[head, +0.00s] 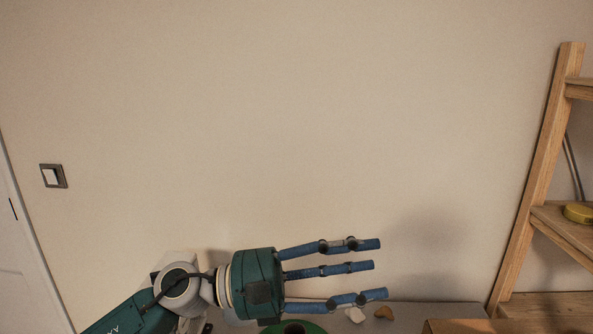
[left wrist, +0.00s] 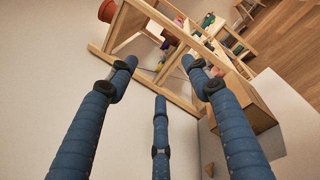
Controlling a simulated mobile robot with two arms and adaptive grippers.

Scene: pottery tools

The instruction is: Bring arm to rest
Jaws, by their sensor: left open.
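My left gripper (head: 374,266) is in the lower middle of the head view, its arm coming in from the lower left. Its three blue fingers are spread and point right, with nothing between them. In the left wrist view the open fingers (left wrist: 160,74) reach toward a wooden shelf, clear of it. My right gripper is in neither view.
A grey tabletop (head: 430,314) lies below the gripper, with a small tan piece (head: 384,313) and a pale piece (head: 355,315) on it. A wooden shelf (head: 541,165) stands at right, holding a yellow round object (head: 578,213). The wall behind is bare except a switch (head: 53,176).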

